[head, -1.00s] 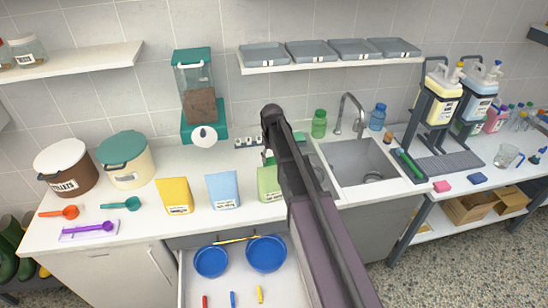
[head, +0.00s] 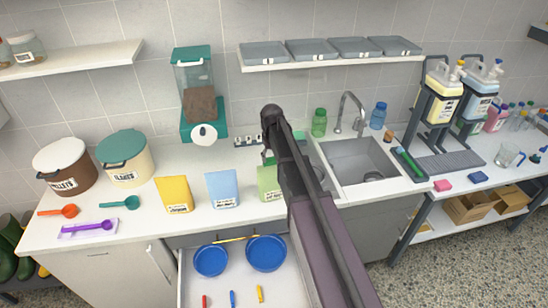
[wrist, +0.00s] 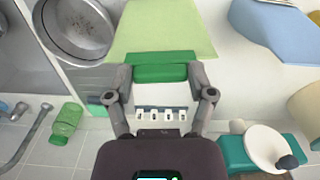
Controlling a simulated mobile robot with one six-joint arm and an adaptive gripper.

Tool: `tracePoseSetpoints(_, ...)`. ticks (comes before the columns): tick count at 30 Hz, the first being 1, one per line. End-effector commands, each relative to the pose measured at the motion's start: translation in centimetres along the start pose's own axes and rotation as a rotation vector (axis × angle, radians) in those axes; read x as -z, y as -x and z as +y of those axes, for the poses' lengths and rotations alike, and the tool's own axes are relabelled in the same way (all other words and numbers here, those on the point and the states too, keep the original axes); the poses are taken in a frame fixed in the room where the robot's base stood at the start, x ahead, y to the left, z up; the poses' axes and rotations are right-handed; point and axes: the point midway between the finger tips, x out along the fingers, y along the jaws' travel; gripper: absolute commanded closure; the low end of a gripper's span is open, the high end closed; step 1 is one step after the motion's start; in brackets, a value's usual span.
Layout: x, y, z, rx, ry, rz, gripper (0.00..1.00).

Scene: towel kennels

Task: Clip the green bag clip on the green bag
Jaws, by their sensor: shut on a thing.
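The green bag (head: 267,187) stands upright on the counter at the right end of the row of bags, partly hidden by my arm in the head view. In the wrist view its pale green body (wrist: 162,28) fills the top middle. My gripper (wrist: 158,76) is shut on the darker green bag clip (wrist: 163,73), which lies across the bag's top edge. The clip's bars overlap or touch the bag's top; I cannot tell whether they pinch it. In the head view my arm mostly hides the gripper and clip.
A blue bag (head: 222,189) and a yellow bag (head: 174,195) stand to the left. Below, an open drawer holds blue bowls (head: 266,253) and red, blue and yellow clips (head: 260,294). A sink (head: 358,165) is at right. A dispenser (head: 203,110) stands behind.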

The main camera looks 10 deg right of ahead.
Motion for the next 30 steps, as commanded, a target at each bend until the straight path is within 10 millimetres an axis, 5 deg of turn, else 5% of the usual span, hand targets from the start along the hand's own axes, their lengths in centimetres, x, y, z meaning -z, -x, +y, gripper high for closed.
tracePoseSetpoints(30,0.01,-0.53,-0.06,0.0,0.001,0.0,0.53)
